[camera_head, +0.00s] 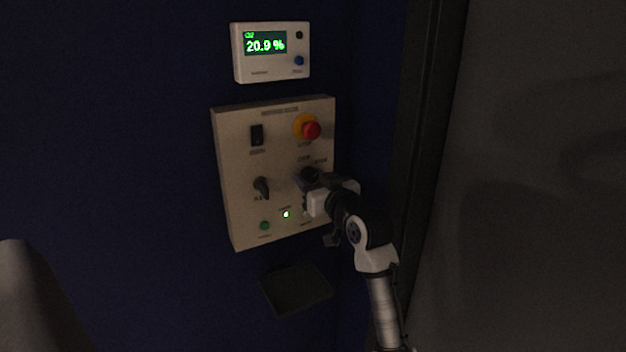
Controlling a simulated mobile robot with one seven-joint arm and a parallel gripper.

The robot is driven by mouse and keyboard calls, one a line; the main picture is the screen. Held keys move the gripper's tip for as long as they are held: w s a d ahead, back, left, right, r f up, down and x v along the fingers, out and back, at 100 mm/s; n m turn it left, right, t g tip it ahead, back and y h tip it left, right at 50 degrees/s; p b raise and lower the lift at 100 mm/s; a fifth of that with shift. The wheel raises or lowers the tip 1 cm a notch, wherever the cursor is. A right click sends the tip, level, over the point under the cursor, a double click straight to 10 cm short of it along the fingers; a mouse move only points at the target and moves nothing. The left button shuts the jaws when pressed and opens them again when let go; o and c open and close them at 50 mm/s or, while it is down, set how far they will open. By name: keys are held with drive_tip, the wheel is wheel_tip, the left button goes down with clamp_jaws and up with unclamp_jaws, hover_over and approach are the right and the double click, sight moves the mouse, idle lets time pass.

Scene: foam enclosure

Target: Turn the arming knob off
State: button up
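A beige control panel (240,207) is fixed to the dark blue wall. It carries a black rotary knob (262,187) at the lower left, with a label that is too small to read for sure. A second dark knob (309,174) sits at the right, under small labels; I cannot tell for sure which one is the arming knob. My gripper (312,188) is at the right knob, in front of the panel's right side. Its fingers are dark and partly merge with the knob, so whether they touch or grip it is unclear.
The panel also has a black rocker switch (257,135), a red stop button (312,130) on yellow, a lit green lamp (286,214) and a green button (264,226). A display (270,53) above reads 20.9 %. A dark tray (296,290) is below.

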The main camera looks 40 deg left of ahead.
drive_tip(key=c, duration=0.6)
drive_tip(key=shift+o, duration=0.2)
drive_tip(key=shift+f+n+b, duration=0.1)
drive_tip(key=shift+n+b, duration=0.2)
drive_tip(key=shift+b, duration=0.1)
drive_tip(key=shift+f+n+b, duration=0.1)
drive_tip(key=shift+n+b, duration=0.8)
drive_tip(key=shift+b, duration=0.2)
drive_tip(key=n+b, duration=0.5)
drive_tip(key=n, duration=0.1)
drive_tip(key=shift+w+n+b, duration=0.1)
drive_tip(key=shift+n+b, duration=0.3)
drive_tip(key=shift+r+n+b, duration=0.25)
drive_tip(key=shift+n+b, duration=0.5)
drive_tip(key=shift+n, duration=0.65)
